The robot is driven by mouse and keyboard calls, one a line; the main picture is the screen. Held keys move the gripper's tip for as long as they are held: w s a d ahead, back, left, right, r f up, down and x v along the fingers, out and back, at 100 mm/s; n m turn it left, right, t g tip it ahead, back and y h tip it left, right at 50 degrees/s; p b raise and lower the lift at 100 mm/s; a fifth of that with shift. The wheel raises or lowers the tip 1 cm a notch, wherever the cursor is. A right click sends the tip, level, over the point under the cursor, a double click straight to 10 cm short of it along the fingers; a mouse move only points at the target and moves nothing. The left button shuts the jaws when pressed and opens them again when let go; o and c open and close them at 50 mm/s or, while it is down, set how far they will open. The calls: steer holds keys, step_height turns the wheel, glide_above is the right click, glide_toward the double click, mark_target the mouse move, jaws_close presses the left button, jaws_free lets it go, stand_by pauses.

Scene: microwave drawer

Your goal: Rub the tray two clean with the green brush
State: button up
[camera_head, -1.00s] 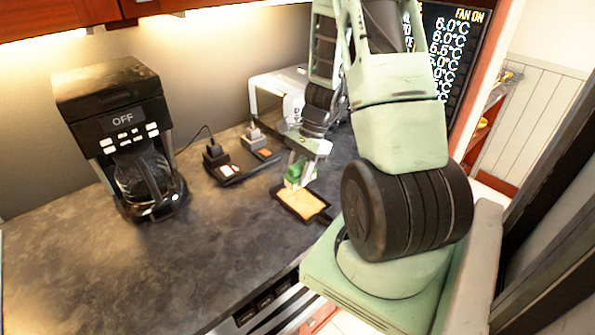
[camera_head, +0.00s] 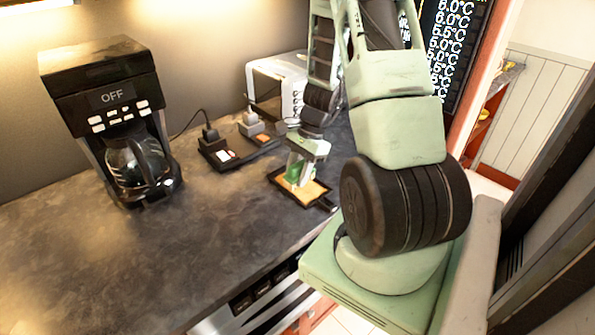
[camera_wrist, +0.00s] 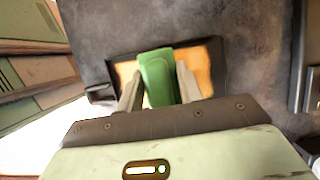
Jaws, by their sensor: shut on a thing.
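A dark tray (camera_head: 276,177) with a tan-orange inside lies on the counter, near its front edge. My gripper (camera_head: 300,172) points down over the tray, shut on the green brush (camera_head: 293,171). In the wrist view the green brush (camera_wrist: 158,77) sits between the two fingers of my gripper (camera_wrist: 158,88), with the tray (camera_wrist: 120,54) behind it. The brush's lower end is over the tan surface; I cannot tell whether it touches. The brush and fingers hide the middle of the tray.
A black coffee maker (camera_head: 110,120) with a glass jug stands at the left. Plugs on a dark power strip (camera_head: 222,160) lie behind the tray. A white toaster-like appliance (camera_head: 278,85) stands at the back. The counter's front left (camera_head: 120,260) is clear.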

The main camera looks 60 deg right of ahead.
steer(key=shift+f+b, duration=0.55)
steer(key=shift+f, duration=0.15)
stand_by(1.5)
steer(key=shift+w, duration=0.1)
steer(key=shift+w+d+p, duration=0.2)
steer(key=shift+w+p, duration=0.15)
steer(key=shift+w, duration=0.3)
steer(key=shift+r, duration=0.1)
steer(key=shift+w+d+r+p, duration=0.15)
steer(key=shift+w+p, duration=0.25)
steer(key=shift+w, duration=0.3)
steer(key=shift+w, duration=0.15)
steer(key=shift+w+d, duration=0.2)
steer(key=shift+w, duration=0.4)
